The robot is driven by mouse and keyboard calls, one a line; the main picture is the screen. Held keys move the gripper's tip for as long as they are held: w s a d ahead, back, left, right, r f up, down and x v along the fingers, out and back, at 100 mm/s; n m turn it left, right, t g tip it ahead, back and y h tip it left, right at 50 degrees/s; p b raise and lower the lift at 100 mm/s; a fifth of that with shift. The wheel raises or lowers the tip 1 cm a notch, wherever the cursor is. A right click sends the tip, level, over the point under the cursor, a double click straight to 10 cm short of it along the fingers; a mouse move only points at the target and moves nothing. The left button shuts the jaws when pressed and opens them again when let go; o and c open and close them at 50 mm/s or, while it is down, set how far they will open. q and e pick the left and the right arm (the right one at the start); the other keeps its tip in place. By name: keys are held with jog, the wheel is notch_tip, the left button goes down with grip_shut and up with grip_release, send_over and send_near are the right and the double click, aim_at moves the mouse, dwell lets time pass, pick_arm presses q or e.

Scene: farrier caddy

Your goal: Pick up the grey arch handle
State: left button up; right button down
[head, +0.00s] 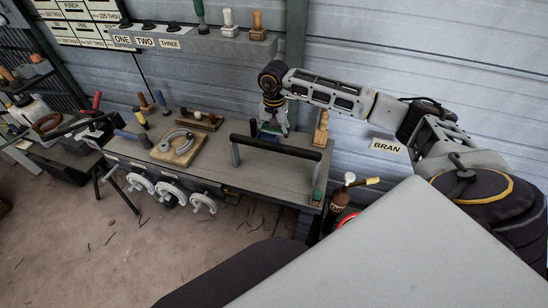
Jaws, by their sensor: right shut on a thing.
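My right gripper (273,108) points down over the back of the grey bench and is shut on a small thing. A pale grey upright part (286,121), which looks like a piece of the grey arch handle, shows at its fingertips. The full shape of the held piece is hidden by the fingers and too small to make out. A blue-green item (268,131) is just below the fingers; I cannot tell whether they touch. My left gripper is not in view.
A black bar on grey posts (276,147) rises along the bench (215,166) in front of the gripper. A wooden board (178,151) with a grey curved piece lies left. A wooden post (321,130) stands right.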

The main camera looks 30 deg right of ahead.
jog(key=shift+r, duration=0.5)
jog(key=c, duration=1.2)
grip_release()
jog(key=shift+c, duration=0.2)
jog(key=o, duration=1)
jog(key=shift+r, duration=0.75)
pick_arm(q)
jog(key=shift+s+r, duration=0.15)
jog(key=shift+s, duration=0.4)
pick_arm(e)
notch_tip(320, 180, up, 10)
jog(key=shift+r, duration=0.25)
